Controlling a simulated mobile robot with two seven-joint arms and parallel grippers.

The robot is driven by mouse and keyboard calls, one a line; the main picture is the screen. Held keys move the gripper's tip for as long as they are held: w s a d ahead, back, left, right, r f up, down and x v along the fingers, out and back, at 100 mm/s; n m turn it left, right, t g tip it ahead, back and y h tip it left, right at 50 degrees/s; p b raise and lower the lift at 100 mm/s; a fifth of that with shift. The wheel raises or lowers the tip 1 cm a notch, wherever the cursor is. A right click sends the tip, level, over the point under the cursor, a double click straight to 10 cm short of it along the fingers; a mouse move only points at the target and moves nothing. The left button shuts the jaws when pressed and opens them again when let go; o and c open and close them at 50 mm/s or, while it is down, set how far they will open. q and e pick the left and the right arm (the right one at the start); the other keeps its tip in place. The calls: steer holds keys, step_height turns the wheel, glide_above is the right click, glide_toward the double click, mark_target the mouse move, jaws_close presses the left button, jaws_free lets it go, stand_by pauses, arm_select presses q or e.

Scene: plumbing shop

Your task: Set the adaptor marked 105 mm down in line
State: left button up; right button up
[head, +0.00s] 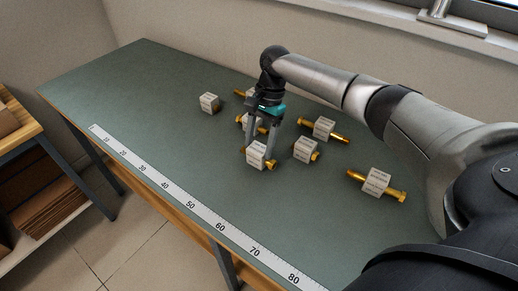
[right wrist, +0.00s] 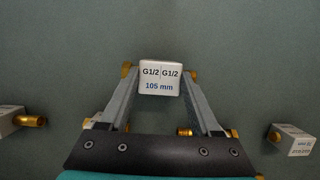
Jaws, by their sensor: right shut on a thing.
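The adaptor marked 105 mm (right wrist: 160,80) shows in the right wrist view as a white block with "G1/2 G1/2" on its label and brass ends at its sides. My right gripper (right wrist: 158,90) is shut on it, one finger on each side. In the head view my right gripper (head: 261,148) points down over the table with the white block (head: 256,156) between its fingertips. Whether the block touches the table I cannot tell. My left gripper is in neither view.
Several other white-and-brass adaptors lie around the gripper, among them ones at the right (head: 376,182), behind (head: 324,128), close by (head: 305,150) and at the left (head: 209,102). A numbered ruler strip (head: 190,202) runs along the front edge of the green table (head: 130,85).

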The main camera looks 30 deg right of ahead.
steer(key=shift+f, duration=0.9)
steer(key=o, duration=1.5)
steer(key=shift+c, duration=0.2)
steer(key=p+v, duration=0.1)
steer(key=v, duration=1.1)
steer(key=shift+p, duration=0.4)
steer(key=shift+w+r, duration=0.1)
steer(key=shift+r, duration=0.05)
